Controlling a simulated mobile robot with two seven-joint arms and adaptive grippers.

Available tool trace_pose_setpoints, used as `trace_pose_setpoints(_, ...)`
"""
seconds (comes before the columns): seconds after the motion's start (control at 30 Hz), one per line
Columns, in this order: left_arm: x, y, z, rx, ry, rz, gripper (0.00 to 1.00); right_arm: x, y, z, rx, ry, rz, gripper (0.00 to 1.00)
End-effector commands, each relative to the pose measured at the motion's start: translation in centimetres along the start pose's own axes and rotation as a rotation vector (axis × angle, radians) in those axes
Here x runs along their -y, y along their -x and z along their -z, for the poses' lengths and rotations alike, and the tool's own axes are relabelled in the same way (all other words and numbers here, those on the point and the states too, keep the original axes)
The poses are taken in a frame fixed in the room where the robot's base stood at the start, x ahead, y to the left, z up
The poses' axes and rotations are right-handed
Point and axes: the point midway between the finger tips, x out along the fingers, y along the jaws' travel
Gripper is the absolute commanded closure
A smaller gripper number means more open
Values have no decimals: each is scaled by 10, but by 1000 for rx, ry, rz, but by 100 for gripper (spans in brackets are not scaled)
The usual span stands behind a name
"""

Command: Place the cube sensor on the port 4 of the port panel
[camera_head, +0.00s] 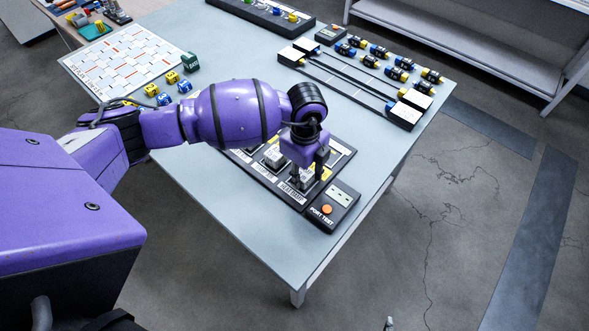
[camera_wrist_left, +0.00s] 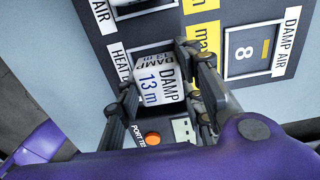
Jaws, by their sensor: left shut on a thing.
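The port panel (camera_head: 343,151) is a dark board with labelled square ports, partly hidden under my left arm. My left gripper (camera_head: 304,178) is over the panel's near right part. In the left wrist view, my left gripper (camera_wrist_left: 160,76) is shut on the cube sensor (camera_wrist_left: 158,84), a white cube marked "DAMP 13 m". The cube is between the two fingers, at a port beside a partly covered label starting "HEAT". I cannot tell whether it is seated or just above. A port marked 8 (camera_wrist_left: 243,52) has a "DAMP AIR" label. No number 4 is readable.
A port tester (camera_head: 335,203) with an orange button adjoins the panel's near right edge. A white grid board (camera_head: 120,62) and small yellow and blue cubes lie at the left. Black racks (camera_head: 350,88) and cylinders occupy the far right. The near table corner is clear.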

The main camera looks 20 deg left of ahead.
Motion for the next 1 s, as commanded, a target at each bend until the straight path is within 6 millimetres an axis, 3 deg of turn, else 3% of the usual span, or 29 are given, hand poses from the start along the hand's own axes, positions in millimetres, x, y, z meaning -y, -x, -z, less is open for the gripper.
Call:
trace_pose_setpoints(0.23, 1, -1, 0, 0, 0, 2, 91, -1, 0, 0, -1, 1, 0, 60)
trace_pose_setpoints(0.27, 1, -2, 0, 1, 0, 3, 64, 0, 0, 0, -1, 1, 0, 60)
trace_pose_setpoints(0.4, 1, -1, 0, 1, 0, 2, 46, 0, 0, 0, -1, -2, 0, 60)
trace_pose_setpoints(0.77, 1, 2, 0, 1, -1, 3, 46, 6, -1, 2, -4, -16, 3, 60)
trace_pose_setpoints(1.0, 3, 44, 0, 2, -1, 10, 46, 6, 1, 9, -12, -14, 5, 60)
